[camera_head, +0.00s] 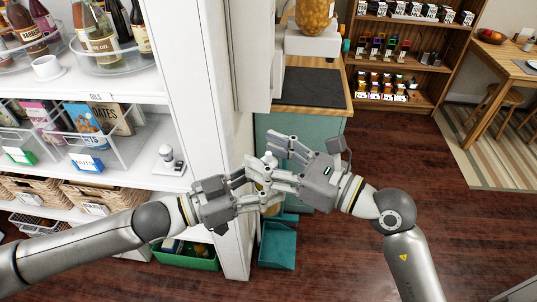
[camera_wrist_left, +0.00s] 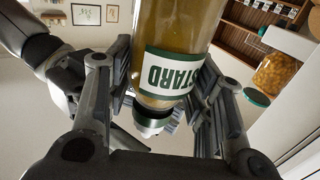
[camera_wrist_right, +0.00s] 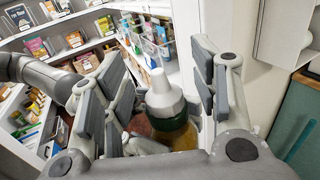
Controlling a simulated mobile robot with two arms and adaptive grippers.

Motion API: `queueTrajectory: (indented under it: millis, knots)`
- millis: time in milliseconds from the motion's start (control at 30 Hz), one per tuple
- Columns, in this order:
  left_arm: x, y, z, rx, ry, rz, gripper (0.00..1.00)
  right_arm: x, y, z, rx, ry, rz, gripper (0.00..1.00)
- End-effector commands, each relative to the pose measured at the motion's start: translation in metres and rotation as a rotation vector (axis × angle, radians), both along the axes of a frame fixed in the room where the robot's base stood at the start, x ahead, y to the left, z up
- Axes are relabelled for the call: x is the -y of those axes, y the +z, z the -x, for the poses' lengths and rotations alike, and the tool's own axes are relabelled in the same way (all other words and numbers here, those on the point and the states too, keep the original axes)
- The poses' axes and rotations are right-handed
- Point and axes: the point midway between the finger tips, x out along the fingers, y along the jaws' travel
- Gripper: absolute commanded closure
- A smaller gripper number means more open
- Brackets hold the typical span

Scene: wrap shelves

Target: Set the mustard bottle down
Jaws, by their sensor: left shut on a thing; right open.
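The mustard bottle (camera_wrist_left: 178,35) holds yellow-brown mustard and has a white label with green print. In the left wrist view its label reads upside down and its white cap points down the picture. My left gripper (camera_head: 250,192) is shut on the bottle. My right gripper (camera_head: 280,170) is open, its fingers on either side of the bottle's white cap, which shows in the right wrist view (camera_wrist_right: 162,95). I cannot tell whether those fingers touch it. In the head view the interlaced fingers hide most of the bottle.
White shelves (camera_head: 165,95) with bottles, boxes and baskets stand at left. A teal cabinet with a dark-topped counter (camera_head: 312,88) lies behind the grippers. Below are a teal bin (camera_head: 278,245) and a green bin (camera_head: 185,260).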

Motion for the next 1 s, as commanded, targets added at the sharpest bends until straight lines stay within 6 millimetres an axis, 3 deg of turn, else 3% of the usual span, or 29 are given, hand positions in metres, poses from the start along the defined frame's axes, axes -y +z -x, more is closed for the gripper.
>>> queueTrajectory:
  millis: [267,700,767,800,933,1000]
  knots:
    - [0.0004,0.0015,0.0000,0.002,-0.001,0.002,0.87,-0.0014,0.0000,-0.0008,0.000,0.000,0.001,0.45]
    - [0.0004,0.0014,0.0000,0.002,-0.001,0.002,0.87,-0.0011,0.0001,-0.0006,0.000,0.000,0.000,1.00]
    - [0.0004,0.0015,0.0000,0.002,-0.001,0.002,0.87,-0.0011,0.0001,-0.0006,0.000,0.000,0.000,1.00]
    - [0.0003,0.0015,0.0000,0.002,-0.001,0.002,0.47,-0.0010,0.0013,-0.0006,0.002,0.000,-0.002,1.00]
    - [0.0002,0.0011,0.0000,0.002,-0.001,0.001,0.30,-0.0010,0.0013,-0.0006,0.002,0.000,-0.002,1.00]
    - [0.0002,0.0009,0.0000,0.002,-0.001,0.001,0.27,-0.0010,0.0012,-0.0006,0.002,0.000,-0.002,1.00]
